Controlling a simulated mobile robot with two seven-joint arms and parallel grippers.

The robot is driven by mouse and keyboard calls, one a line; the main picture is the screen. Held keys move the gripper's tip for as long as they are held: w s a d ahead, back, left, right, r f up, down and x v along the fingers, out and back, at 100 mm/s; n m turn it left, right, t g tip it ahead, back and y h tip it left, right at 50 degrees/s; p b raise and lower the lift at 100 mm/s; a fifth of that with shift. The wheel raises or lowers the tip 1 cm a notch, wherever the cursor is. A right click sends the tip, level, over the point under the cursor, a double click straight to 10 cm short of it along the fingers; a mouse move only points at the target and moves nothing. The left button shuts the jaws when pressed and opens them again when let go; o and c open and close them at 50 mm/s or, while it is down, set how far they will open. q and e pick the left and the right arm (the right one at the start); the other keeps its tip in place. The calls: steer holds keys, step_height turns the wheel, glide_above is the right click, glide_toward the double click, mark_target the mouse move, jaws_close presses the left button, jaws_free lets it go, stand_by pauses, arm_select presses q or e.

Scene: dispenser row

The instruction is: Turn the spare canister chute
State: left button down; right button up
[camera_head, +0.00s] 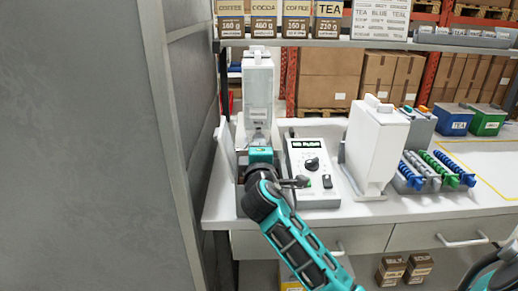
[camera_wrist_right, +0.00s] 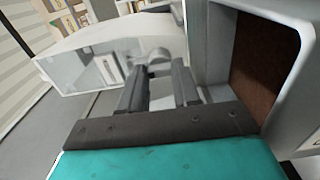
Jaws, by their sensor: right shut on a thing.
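A tall white canister (camera_head: 258,85) stands in the dispenser at the left end of the counter. A second white canister (camera_head: 375,140) stands farther right, apart from my arm. My right gripper (camera_head: 260,152) is at the front of the left canister, below its body, and covers part of the dispenser. In the right wrist view my right gripper (camera_wrist_right: 160,85) has its two dark fingers around a small grey rounded piece (camera_wrist_right: 156,60), apparently the chute. The fingers hide part of it, and its turn angle is unclear. My left gripper is not in view.
A white control panel (camera_head: 312,168) with a display and black knob is close to the right of my gripper. Blue and green coiled items (camera_head: 440,170) lie farther right. A shelf (camera_head: 330,43) with labelled packs runs above, and a grey wall (camera_head: 90,150) stands left.

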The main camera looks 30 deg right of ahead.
stand_by(0.4)
steer(key=o, duration=1.1)
steer(key=shift+c, duration=0.2)
steer(key=b+v, duration=0.1)
steer(key=v, duration=1.2)
steer(key=s+a+f+m+g+y, duration=0.1)
steer(key=s+a+f+m+y, duration=0.2)
steer(key=f, duration=0.7)
steer(key=s+a+f+m+g+y, duration=0.2)
steer(key=s+f, duration=0.4)
steer(key=f, duration=0.4)
steer(key=s+a+f+m+g+y, duration=0.1)
steer(key=s+a+f+m+y, duration=0.3)
steer(key=f, duration=0.5)
steer(key=s+a+y, duration=0.1)
steer(key=y, duration=0.1)
steer(key=shift+f+y, duration=0.3)
steer(key=shift+f, duration=0.1)
